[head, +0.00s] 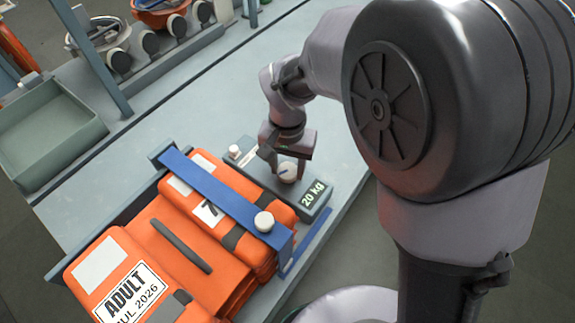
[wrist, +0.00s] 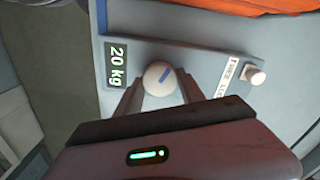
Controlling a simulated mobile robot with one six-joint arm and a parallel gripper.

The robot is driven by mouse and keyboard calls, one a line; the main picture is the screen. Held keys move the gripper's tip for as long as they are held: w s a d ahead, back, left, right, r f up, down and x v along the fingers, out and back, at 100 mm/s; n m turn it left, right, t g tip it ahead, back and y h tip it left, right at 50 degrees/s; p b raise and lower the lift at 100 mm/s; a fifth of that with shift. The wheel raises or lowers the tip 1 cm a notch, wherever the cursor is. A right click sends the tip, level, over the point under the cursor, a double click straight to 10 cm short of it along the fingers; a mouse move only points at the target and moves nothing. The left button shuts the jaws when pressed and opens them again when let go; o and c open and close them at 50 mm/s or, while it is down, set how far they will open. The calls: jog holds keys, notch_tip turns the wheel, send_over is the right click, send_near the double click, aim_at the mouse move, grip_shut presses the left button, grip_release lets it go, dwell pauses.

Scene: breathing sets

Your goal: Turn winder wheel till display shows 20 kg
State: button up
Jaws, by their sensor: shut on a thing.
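The display (head: 312,194) on the box reads "20 kg"; the same reading shows in the wrist view (wrist: 116,65). My gripper (head: 281,160) is over the box, shut on the winder wheel with one finger on each side.
Orange packs (head: 165,245), one labelled "ADULT", lie left of the box under a blue strap (head: 215,195) with a white knob (head: 264,222). A white button (head: 234,151) is at the box's other end. An empty grey-green tray (head: 45,125) stands at left.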

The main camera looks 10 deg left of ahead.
aim_at(288, 170)
dwell(0.5)
jog(key=o, duration=1.4)
jog(key=shift+c, duration=0.2)
notch_tip(288, 170, up, 18)
jog(key=p, duration=0.7)
jog(key=shift+f, duration=0.25)
jog(key=s+d+m+t+y+b, duration=0.1)
jog(key=s+d+m+t+b, duration=0.1)
jog(key=s+d, duration=0.4)
jog(key=s+d+r+m+t+y+b, duration=0.1)
jog(key=s+d, duration=0.5)
jog(key=d, duration=0.7)
jog(key=m+t+b, duration=0.1)
jog(key=t+b, duration=0.1)
jog(key=shift+d+r+t, duration=0.25)
jog(key=shift+d+t, duration=0.15)
